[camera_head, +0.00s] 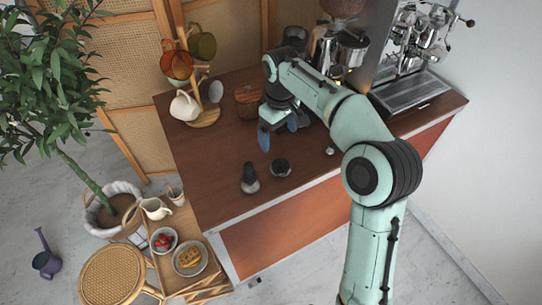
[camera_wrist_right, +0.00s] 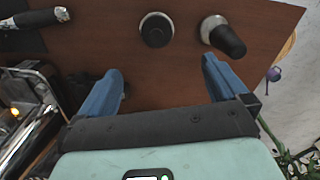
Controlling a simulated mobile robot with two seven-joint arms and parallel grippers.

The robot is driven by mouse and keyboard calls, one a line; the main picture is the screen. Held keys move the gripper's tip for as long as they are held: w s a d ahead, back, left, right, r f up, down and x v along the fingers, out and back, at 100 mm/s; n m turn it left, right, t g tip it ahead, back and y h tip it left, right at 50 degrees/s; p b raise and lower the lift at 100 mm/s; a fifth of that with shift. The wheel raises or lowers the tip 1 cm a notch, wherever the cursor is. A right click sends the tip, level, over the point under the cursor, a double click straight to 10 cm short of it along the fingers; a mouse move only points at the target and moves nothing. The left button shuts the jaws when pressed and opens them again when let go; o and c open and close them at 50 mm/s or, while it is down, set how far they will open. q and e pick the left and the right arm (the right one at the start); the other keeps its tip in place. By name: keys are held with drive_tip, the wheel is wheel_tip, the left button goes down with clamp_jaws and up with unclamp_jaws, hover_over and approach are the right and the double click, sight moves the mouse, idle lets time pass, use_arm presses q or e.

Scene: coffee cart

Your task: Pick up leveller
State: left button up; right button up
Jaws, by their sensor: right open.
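The leveller looks to be the short, round black-and-silver piece (camera_head: 281,167) standing on the brown counter (camera_head: 225,200). It also shows in the right wrist view (camera_wrist_right: 157,30), beyond the fingertips and roughly between their lines. My right gripper (camera_head: 278,131) is open with blue fingers, above the counter and behind the leveller in the head view. The fingers show in the right wrist view (camera_wrist_right: 162,70) with nothing between them. A tamper with a dark handle (camera_head: 249,178) stands just left of the leveller in the head view, and right of it in the right wrist view (camera_wrist_right: 225,37). My left gripper is not in view.
The espresso machine (camera_head: 410,92) is at the back right. A low wooden cart with bowls (camera_head: 190,259) stands at left.

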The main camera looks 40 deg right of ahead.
drive_tip(key=b, duration=0.1)
hover_over(281, 161)
drive_tip(key=f, duration=0.7)
drive_tip(key=shift+s+a+f, duration=0.1)
drive_tip(key=shift+a, duration=0.15)
drive_tip(key=shift+d+f+b, duration=0.15)
drive_tip(key=shift+f+b, duration=0.1)
drive_tip(key=shift+f, duration=1.25)
drive_tip(key=shift+d+f+b, duration=0.1)
drive_tip(key=shift+f+b, duration=0.1)
drive_tip(key=shift+f, duration=1.25)
drive_tip(key=c, duration=1.2)
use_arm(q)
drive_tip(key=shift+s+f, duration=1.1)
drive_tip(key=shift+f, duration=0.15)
use_arm(e)
drive_tip(key=shift+c, duration=0.3)
drive_tip(key=shift+r, duration=0.15)
